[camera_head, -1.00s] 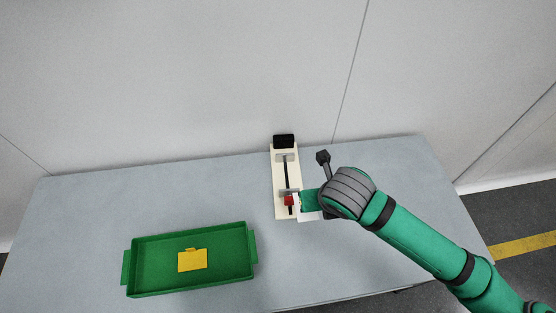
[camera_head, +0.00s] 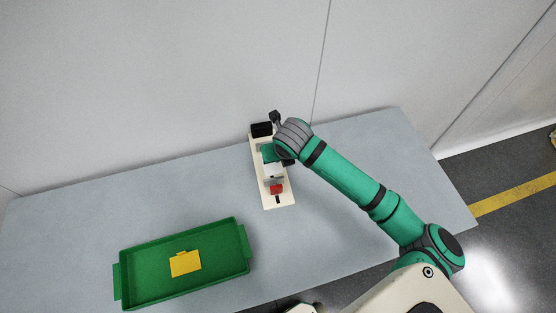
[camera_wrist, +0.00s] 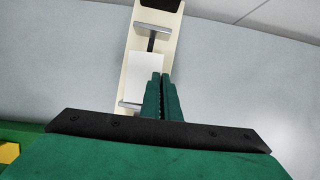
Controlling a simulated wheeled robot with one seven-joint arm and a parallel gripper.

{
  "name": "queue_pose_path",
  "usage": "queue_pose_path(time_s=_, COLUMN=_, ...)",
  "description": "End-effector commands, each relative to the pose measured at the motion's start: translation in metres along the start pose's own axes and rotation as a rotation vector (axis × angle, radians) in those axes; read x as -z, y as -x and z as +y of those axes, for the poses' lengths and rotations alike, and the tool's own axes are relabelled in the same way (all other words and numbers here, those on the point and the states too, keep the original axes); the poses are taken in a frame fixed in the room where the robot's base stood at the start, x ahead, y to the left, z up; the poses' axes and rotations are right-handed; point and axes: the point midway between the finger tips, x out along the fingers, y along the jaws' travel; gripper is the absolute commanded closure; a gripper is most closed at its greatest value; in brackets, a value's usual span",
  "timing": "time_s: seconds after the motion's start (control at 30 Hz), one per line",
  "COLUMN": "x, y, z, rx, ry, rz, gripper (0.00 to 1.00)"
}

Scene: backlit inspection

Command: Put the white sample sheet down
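The white sample sheet (camera_head: 274,171) shows over the cream fixture board (camera_head: 283,200) in the head view. In the wrist view the sheet (camera_wrist: 145,70) lies in front of the board between its two grey crossbars. My gripper (camera_wrist: 161,76) has its dark green fingers close together at the sheet's right edge. They look shut on that edge, though the contact is partly hidden. In the head view my gripper (camera_head: 271,155) is over the far half of the board. Whether the sheet touches the board is unclear.
A red block (camera_head: 276,188) sits near the board's front end, and a black block (camera_head: 261,129) at its far end. A green tray (camera_head: 127,250) with a yellow piece (camera_head: 186,262) stands at the front left. The grey table (camera_head: 70,210) is otherwise largely clear.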

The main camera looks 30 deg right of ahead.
Motion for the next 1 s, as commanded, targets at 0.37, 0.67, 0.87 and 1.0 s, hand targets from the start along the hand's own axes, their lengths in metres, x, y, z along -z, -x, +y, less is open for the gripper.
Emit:
queue_pose_path(time_s=0.37, x=-0.003, y=-0.034, z=0.002, rx=-0.003, ry=-0.004, rz=0.001, gripper=1.00)
queue_pose_path(time_s=0.67, x=0.004, y=-0.052, z=0.001, rx=0.000, ry=-0.001, rz=0.000, gripper=1.00)
queue_pose_path(time_s=0.87, x=0.004, y=-0.052, z=0.001, rx=0.000, ry=0.000, rz=0.000, gripper=1.00)
queue_pose_path(time_s=1.0, x=0.005, y=-0.053, z=0.001, rx=0.000, ry=0.001, rz=0.000, gripper=0.93)
